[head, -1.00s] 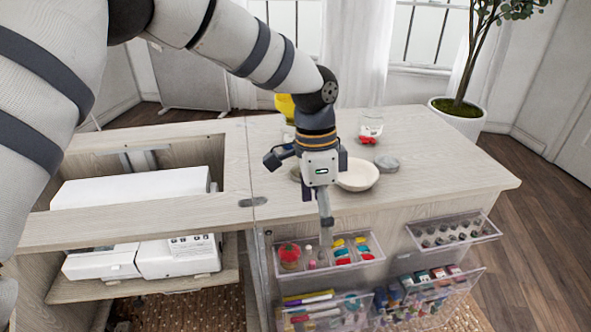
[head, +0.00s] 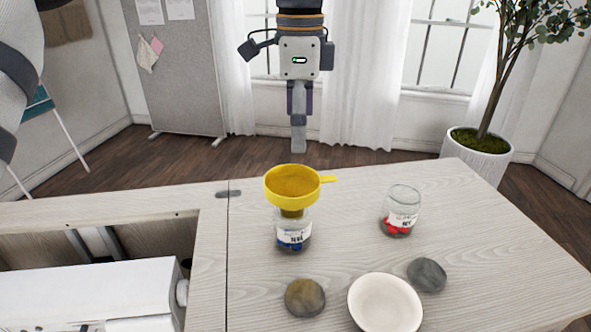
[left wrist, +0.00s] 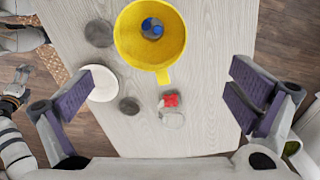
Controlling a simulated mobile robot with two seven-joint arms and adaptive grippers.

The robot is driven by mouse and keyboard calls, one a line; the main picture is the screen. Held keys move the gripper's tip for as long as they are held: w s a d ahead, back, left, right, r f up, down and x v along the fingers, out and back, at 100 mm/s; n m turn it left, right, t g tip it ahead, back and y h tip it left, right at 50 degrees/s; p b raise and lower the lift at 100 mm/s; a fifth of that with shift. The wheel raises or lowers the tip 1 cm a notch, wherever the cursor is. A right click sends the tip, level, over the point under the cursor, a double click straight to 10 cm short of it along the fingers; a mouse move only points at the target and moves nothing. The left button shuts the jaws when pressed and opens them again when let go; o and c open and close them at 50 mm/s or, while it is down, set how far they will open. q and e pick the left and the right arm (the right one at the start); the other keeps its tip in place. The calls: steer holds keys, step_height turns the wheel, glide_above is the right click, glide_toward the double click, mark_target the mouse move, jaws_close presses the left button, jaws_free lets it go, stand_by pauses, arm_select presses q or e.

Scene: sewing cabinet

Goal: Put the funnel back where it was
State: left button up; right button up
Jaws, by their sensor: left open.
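The yellow funnel (head: 293,184) sits upright with its spout in the mouth of a glass jar (head: 293,236) with a white label and blue pieces. Its handle points right in the head view. My left gripper (head: 298,135) is open and empty, above and beyond the funnel, with its fingers pointing down. In the left wrist view the funnel (left wrist: 168,48) lies past the open fingers, nothing between them, and blue shows through its hole. What seems to be my right gripper (left wrist: 18,76) is at the left edge there, too small to read.
A second glass jar (head: 402,211) with red pieces stands open to the right. A white bowl (head: 385,306), a brownish disc (head: 305,298) and a grey disc (head: 427,275) lie nearer. The cabinet opening (head: 95,247) with a white machine is at left. The far right tabletop is clear.

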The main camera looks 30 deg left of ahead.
mark_target(295, 188)
arm_select(q)
steer(key=f, duration=0.4)
steer(key=s+f, duration=0.1)
steer(key=f, duration=0.6)
steer(key=shift+s+f, duration=0.15)
steer(key=shift+f, duration=0.2)
steer(key=c, duration=1.1)
